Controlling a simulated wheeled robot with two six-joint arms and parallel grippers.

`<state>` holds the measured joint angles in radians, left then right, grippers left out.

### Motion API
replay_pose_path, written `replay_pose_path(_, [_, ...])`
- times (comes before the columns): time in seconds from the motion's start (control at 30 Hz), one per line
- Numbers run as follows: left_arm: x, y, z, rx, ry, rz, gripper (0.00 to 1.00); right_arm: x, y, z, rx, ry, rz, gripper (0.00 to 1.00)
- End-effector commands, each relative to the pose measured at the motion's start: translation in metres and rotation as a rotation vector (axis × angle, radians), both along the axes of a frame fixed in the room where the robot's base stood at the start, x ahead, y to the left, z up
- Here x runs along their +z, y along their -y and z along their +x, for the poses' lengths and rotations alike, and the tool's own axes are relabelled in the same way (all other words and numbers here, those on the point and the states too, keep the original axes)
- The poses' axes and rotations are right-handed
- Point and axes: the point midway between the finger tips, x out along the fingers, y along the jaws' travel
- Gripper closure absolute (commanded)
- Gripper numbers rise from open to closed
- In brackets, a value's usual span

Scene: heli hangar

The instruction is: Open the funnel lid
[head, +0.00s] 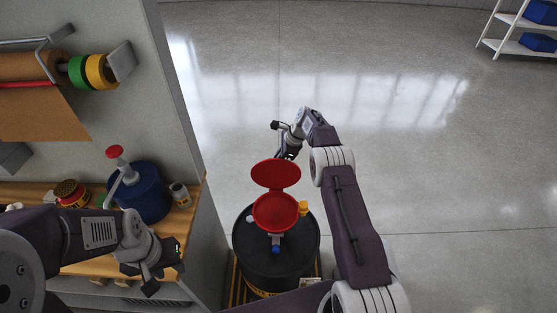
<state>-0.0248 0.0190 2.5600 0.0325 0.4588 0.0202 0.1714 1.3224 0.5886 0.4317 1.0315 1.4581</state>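A red funnel (276,213) sits on top of a black drum (249,259). Its round red lid (276,173) stands raised at the far side of the funnel, so the bowl is uncovered. My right gripper (287,153) is just beyond the lid's upper edge. Its fingers are small, dark and partly behind the lid, so I cannot tell if they touch it or how far apart they are. My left gripper (166,272) is over the workbench's front edge, away from the funnel. Its fingers look apart, with nothing between them.
A wooden workbench (190,212) at left holds a blue container with a red-topped pump (146,192), a red tin (71,192) and a small can (180,194). Tape rolls (88,71) hang above. White shelving (493,28) stands far right. The grey floor is clear.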

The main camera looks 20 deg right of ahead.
Motion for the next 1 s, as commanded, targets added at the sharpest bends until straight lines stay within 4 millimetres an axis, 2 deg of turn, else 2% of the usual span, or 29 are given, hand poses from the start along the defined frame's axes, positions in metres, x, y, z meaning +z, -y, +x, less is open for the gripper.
replay_pose_path(0.03, [0.000, 0.000, 0.000, 0.000, 0.000, 0.000, 0.64, -0.005, -0.001, -0.004, 0.006, -0.013, 0.000, 1.00])
replay_pose_path(0.27, [0.000, 0.000, 0.000, 0.000, 0.000, 0.000, 0.64, -0.005, -0.001, -0.004, 0.006, -0.013, 0.000, 1.00])
replay_pose_path(0.3, [0.000, 0.000, 0.000, 0.000, 0.000, 0.000, 0.64, -0.005, -0.001, -0.004, 0.006, -0.013, 0.000, 0.78])
replay_pose_path(0.33, [0.000, 0.000, 0.000, 0.000, 0.000, 0.000, 0.64, -0.005, -0.001, -0.003, 0.005, -0.012, 0.000, 0.70])
replay_pose_path(0.37, [0.000, 0.000, 0.000, 0.000, 0.000, 0.000, 0.64, -0.004, -0.001, -0.003, 0.005, -0.011, 0.000, 0.67])
replay_pose_path(0.67, [-0.001, 0.000, 0.000, 0.000, 0.000, 0.000, 0.64, 0.000, 0.000, -0.001, 0.002, -0.003, 0.000, 0.67])
replay_pose_path(0.77, [-0.004, 0.000, 0.000, 0.000, 0.000, 0.000, 0.64, 0.012, 0.004, -0.004, 0.001, -0.002, 0.000, 0.67])
replay_pose_path(1.0, [-0.015, 0.000, 0.000, 0.000, 0.000, 0.000, 0.64, 0.058, 0.021, -0.019, 0.002, -0.004, 0.000, 0.67])
